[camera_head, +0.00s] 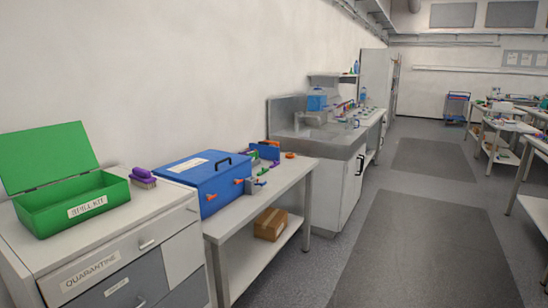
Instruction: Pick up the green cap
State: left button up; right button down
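I cannot clearly make out a green cap. Small green pieces (263,171) lie among small coloured items on the white bench (235,216), right of the blue box. They are too small to tell whether one is a cap. Neither of my grippers is in the head view.
An open green box labelled "SPILL KIT" (78,207) and a purple brush (143,178) stand on a cabinet labelled "QUARANTINE" (110,255). A closed blue box (207,181) is beside them. A cardboard box (270,223) sits on the bench's lower shelf. The floor (405,250) on the right is clear.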

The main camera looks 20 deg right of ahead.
aim_at(264, 170)
jog(key=i+l+z, duration=0.2)
jog(key=i+l, duration=1.3)
